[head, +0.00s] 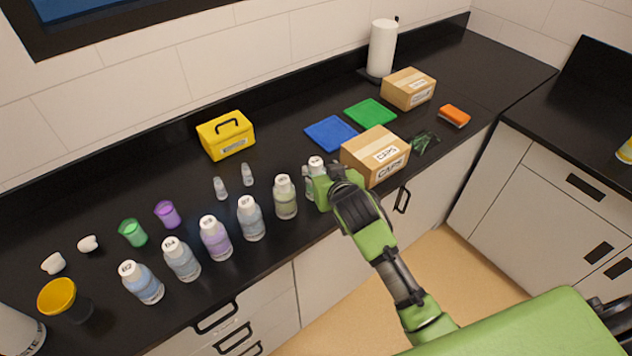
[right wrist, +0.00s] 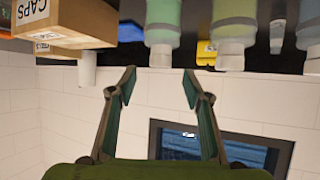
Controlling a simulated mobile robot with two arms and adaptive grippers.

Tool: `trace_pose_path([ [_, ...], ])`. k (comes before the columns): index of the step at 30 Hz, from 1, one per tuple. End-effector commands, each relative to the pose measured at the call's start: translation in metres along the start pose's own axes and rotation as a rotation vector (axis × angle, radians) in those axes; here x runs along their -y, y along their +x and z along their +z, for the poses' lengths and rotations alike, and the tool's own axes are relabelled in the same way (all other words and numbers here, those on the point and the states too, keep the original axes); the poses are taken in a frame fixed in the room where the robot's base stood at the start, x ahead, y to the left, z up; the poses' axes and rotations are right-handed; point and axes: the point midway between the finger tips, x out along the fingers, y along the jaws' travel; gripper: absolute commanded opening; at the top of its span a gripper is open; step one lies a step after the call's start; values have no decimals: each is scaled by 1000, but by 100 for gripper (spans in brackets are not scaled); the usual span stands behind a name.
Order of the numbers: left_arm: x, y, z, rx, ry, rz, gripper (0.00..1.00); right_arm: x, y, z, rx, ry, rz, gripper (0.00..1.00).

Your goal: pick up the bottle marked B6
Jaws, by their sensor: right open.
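A row of capped bottles stands on the black counter in the head view. The cap of the leftmost bottle (head: 142,283) seems to read B2 and the second bottle (head: 181,259) B4. I cannot read B6 on any cap. The rightmost bottle (head: 315,166) is partly hidden by my right gripper (head: 318,188). In the right wrist view, which is upside down, my right gripper (right wrist: 160,82) is open and empty. A pale green bottle (right wrist: 163,22) is ahead, in line with the gap between its fingers. My left gripper is not in view.
A CAPS carton (head: 372,153) stands close to the right of the rightmost bottle. A neighbouring bottle (head: 285,197) stands close on its left. Behind are small vials (head: 246,175), a yellow box (head: 226,135) and a blue mat (head: 331,133). The counter's front edge is near.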

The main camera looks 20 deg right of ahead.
Motion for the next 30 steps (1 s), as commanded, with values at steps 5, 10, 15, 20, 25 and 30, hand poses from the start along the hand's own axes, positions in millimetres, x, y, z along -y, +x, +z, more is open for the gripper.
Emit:
trace_pose_path([
  [5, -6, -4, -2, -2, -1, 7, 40, 0, 6, -1, 1, 0, 0, 45],
  [10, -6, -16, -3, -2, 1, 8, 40, -1, 22, -4, 1, 0, 0, 45],
  [15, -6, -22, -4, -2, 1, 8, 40, -1, 41, -3, 1, 0, 0, 45],
  [20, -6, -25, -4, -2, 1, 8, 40, 0, 52, -2, 1, -1, 0, 45],
  [25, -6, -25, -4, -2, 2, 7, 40, 0, 55, -1, 0, 0, -1, 45],
  [30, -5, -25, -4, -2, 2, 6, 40, 0, 55, -1, 0, 0, -1, 40],
])
